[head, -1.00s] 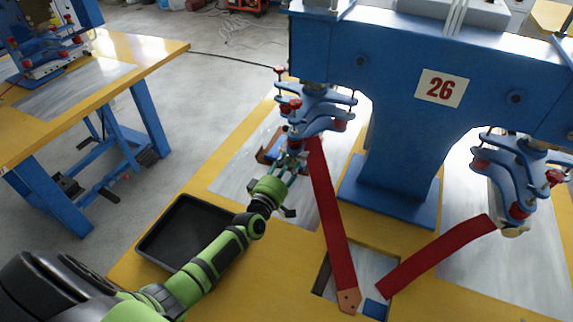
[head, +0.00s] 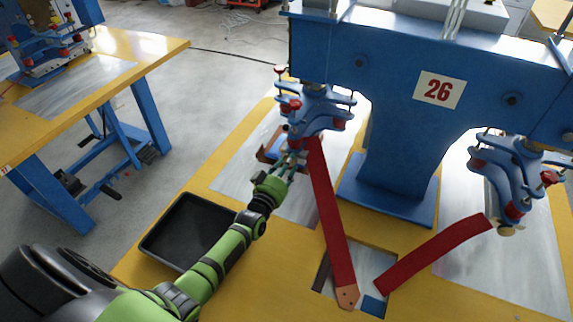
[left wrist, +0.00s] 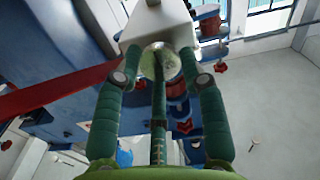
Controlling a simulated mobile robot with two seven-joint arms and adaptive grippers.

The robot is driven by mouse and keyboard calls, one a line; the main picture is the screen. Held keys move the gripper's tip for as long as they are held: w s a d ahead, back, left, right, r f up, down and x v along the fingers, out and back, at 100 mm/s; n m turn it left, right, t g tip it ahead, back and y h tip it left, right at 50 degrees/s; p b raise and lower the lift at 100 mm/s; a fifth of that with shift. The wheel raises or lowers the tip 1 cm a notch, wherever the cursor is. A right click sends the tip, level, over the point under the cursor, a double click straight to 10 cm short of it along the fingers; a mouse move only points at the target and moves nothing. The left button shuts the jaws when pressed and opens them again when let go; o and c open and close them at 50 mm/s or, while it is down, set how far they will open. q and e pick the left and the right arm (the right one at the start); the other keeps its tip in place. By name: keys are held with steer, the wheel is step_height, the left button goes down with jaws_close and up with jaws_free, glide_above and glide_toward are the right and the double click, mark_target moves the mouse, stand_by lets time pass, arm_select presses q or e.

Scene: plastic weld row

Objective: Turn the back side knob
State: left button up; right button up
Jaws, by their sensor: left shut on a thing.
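My left gripper (head: 293,156) reaches in under the left blue welding head (head: 318,108) of the machine marked 26. In the left wrist view its green fingers (left wrist: 160,78) are shut on a round pale knob (left wrist: 160,60) below a white block (left wrist: 155,22). The fingers lie on both sides of this knob and point up at it. In the head view the knob is hidden behind the fingers and the head. My right gripper is out of view.
A long red strap (head: 332,225) hangs from the left head, close beside my gripper. A second red strap (head: 432,255) runs to the right head (head: 510,175). A black tray (head: 165,247) lies on the yellow table (head: 240,285). Another workbench (head: 140,60) stands at the left.

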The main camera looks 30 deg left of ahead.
arm_select(q)
steer(key=shift+m+b, duration=1.1)
steer(key=shift+m, duration=6.7)
steer(key=o, duration=1.1)
steer(key=shift+o, duration=0.2)
